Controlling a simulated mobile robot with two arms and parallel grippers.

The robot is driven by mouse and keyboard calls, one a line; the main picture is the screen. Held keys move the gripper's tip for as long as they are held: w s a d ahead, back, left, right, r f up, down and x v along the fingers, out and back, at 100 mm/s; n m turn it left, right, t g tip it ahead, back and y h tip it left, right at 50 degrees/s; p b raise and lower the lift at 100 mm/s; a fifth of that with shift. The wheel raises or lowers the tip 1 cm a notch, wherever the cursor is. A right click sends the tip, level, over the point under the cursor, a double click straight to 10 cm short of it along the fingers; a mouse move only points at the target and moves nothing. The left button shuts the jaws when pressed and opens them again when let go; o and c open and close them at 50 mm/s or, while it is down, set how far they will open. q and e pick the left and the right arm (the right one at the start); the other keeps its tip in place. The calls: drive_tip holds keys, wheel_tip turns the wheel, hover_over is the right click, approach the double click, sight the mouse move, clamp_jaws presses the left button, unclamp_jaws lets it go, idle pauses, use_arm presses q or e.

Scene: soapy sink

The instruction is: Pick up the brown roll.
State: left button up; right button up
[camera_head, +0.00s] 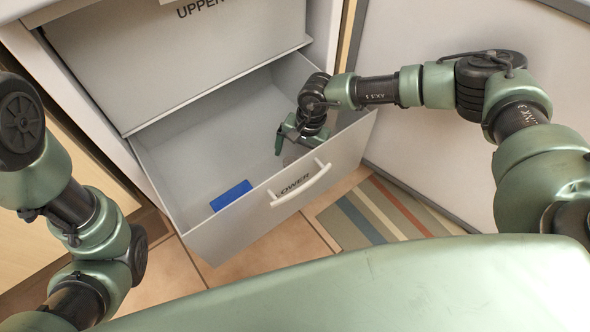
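I see no brown roll in the head view. My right gripper (297,147) reaches down into the open lower drawer (190,145), near its right end and close to the front panel. Its fingertips are small and partly hidden by the wrist and the shadow there, so I cannot tell whether they are open or shut, or whether anything is between them. Of my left arm, only links show at the left edge; the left gripper is out of the picture.
A blue block (231,195) lies in the drawer near the front left. The drawer's front has a white handle (301,186). The upper drawer (175,50) is above. A striped mat (385,213) lies on the tiled floor. A pale panel (440,150) stands at right.

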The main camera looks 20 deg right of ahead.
drive_tip(key=f, duration=0.1)
drive_tip(key=f+b, duration=0.1)
drive_tip(key=f, duration=0.1)
drive_tip(key=shift+a, duration=0.3)
drive_tip(key=shift+r, duration=0.1)
drive_tip(key=c, duration=1.4)
